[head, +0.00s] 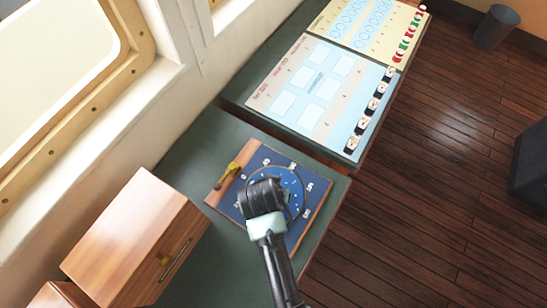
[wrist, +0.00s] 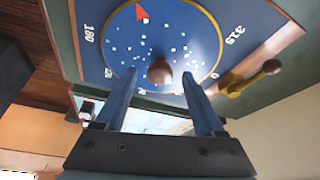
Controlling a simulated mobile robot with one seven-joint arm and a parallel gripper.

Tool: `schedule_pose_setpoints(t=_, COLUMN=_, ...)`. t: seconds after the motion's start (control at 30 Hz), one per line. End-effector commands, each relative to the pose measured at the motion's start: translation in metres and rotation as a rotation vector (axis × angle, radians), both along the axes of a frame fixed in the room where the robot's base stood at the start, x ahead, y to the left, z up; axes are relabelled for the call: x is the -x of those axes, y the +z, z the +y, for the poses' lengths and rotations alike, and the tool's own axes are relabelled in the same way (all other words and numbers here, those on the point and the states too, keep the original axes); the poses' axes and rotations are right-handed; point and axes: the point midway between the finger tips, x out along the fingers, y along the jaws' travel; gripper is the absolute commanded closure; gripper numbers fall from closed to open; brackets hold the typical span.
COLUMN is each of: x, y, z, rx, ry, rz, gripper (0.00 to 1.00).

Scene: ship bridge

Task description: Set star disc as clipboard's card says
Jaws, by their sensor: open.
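The star disc (head: 291,184) is a blue round plate with white dots and a gold rim, set in a blue panel with numbers around it. It also shows in the wrist view (wrist: 120,40), with a red triangle near its top edge. A round brown knob (wrist: 160,70) stands at its middle. My gripper (wrist: 158,82) is open, its two fingers on either side of the knob with gaps visible. In the head view my gripper (head: 262,195) covers much of the disc. I cannot make out a clipboard or its card.
A brass lever with a brown knob (head: 229,174) sits at the panel's left corner. A wooden drawer box (head: 135,240) stands to the left on the green counter (head: 185,150). Two chart boards (head: 318,90) (head: 365,25) lie beyond. Open floor lies right.

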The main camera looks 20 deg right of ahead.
Motion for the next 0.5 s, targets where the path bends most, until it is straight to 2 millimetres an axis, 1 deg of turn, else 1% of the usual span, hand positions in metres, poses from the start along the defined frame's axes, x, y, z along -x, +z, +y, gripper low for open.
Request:
schedule_pose_setpoints(t=0.3, x=-0.0010, y=-0.0025, z=-0.0006, rx=0.000, ry=0.000, rz=0.000, gripper=0.29)
schedule_pose_setpoints(t=0.33, x=-0.0009, y=-0.0026, z=-0.0006, rx=0.000, ry=0.000, rz=0.000, gripper=0.31)
schedule_pose_setpoints(t=0.47, x=-0.0008, y=-0.0025, z=-0.0006, rx=0.000, ry=0.000, rz=0.000, gripper=0.54)
schedule_pose_setpoints(t=0.5, x=-0.0008, y=-0.0025, z=-0.0006, rx=0.000, ry=0.000, rz=0.000, gripper=0.62)
